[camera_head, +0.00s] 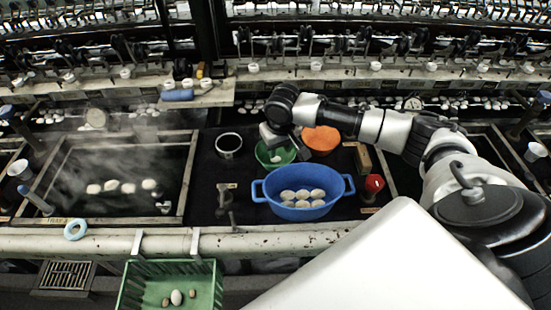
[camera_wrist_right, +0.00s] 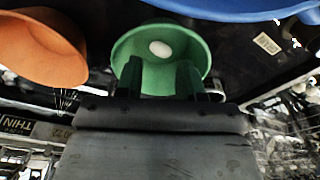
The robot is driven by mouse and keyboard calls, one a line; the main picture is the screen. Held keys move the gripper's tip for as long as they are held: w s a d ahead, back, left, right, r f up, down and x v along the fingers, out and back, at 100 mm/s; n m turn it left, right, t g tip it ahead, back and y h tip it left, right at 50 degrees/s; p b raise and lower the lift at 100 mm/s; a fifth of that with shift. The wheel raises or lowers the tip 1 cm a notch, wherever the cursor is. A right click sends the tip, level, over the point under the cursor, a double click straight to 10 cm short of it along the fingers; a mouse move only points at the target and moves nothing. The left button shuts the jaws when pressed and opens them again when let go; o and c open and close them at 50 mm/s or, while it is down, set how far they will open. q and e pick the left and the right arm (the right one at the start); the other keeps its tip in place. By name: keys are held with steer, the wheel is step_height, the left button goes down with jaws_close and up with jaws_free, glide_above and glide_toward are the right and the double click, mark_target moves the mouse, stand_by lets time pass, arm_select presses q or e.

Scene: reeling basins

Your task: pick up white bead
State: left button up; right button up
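A white, egg-shaped bead (camera_wrist_right: 160,48) lies inside the green bowl (camera_wrist_right: 137,43) in the right wrist view. In the head view the green bowl (camera_head: 262,158) sits behind the blue basin, with the bead (camera_head: 276,159) showing small and pale in it. My right gripper (camera_head: 284,142) is over the bowl, pointing down. In the right wrist view its two dark fingers (camera_wrist_right: 160,78) are apart with nothing between them, and the bead is just beyond their tips. My left gripper is not in view.
A blue two-handled basin (camera_head: 263,198) with several white cocoons stands in front of the bowl. An orange bowl (camera_head: 322,139) is at its right, a metal-rimmed cup (camera_head: 228,144) at its left. A steaming water basin (camera_head: 120,205) is further left. A green crate (camera_head: 205,291) is at the front.

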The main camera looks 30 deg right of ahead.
steer(key=f, duration=0.2)
steer(key=w+f, duration=0.1)
steer(key=f, duration=0.1)
steer(key=shift+w+f+p, duration=0.15)
steer(key=shift+w+p, duration=0.05)
steer(key=shift+p, duration=0.15)
steer(key=shift+f, duration=0.5)
steer(key=shift+c, duration=1.3)
steer(key=shift+r, duration=0.15)
steer(key=shift+r, duration=0.25)
step_height(320, 180, up, 4)
steer(key=shift+f+b, duration=0.2)
steer(key=shift+b, duration=0.15)
steer(key=s+r, duration=0.2)
steer(key=s, duration=0.1)
steer(key=s+d+r, duration=0.1)
steer(key=s+r, duration=0.1)
steer(key=s, duration=0.2)
steer(key=s+d+r+b, duration=0.1)
steer(key=s+r, duration=0.1)
steer(key=s, duration=0.2)
steer(key=shift+s+d+r, duration=0.15)
steer(key=shift+d+r, duration=0.1)
steer(key=shift+r, duration=0.1)
